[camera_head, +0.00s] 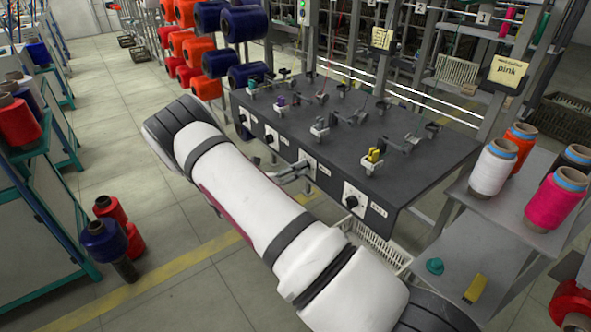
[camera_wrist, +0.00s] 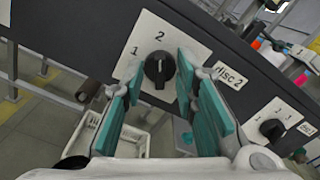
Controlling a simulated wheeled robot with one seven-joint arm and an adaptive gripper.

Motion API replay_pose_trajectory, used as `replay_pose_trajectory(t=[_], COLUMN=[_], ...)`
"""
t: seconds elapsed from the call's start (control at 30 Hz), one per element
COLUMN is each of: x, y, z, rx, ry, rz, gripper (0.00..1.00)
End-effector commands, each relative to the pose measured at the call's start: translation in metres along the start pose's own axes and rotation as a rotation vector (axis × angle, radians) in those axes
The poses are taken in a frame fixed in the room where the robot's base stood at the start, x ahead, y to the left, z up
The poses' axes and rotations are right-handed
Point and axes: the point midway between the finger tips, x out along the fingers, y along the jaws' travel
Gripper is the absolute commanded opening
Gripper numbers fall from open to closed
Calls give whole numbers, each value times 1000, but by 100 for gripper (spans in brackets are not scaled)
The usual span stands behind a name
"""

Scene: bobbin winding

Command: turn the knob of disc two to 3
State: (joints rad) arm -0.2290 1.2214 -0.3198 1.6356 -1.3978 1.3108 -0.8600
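The knob of disc two (camera_wrist: 158,70) is black and sits on a white plate (camera_wrist: 150,28) in the wrist view, beside the "Disc 2" label (camera_wrist: 231,76). The numerals 1 and 2 show; its pointer appears to face up near 2. The place for 3 is hidden by the right finger. My gripper (camera_wrist: 160,80) is open, its teal-padded fingers either side of the knob with gaps showing. In the head view my gripper (camera_head: 295,174) is at the plate (camera_head: 308,161) on the dark machine's front; the knob is hidden there.
A neighbouring knob (camera_head: 353,201) is on its own plate to the right; it also shows in the wrist view (camera_wrist: 272,129). The dark machine top (camera_head: 420,165) carries small fittings. A side table (camera_head: 470,250) with yarn cones stands at right.

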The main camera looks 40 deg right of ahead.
Motion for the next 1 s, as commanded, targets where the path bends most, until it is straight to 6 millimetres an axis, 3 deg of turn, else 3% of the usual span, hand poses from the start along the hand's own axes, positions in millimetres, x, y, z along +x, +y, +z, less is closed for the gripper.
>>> replay_pose_trajectory(t=[0.03, 0.1, 0.57, 1.0], x=[0, 0, 0, -1], y=[0, 0, 0, -1], z=[0, 0, 1, 0], rx=[0, 0, 46, 373], ry=[0, 0, -2, -4], rz=[0, 0, -1, 1], gripper=[12, 0, 0, 0])
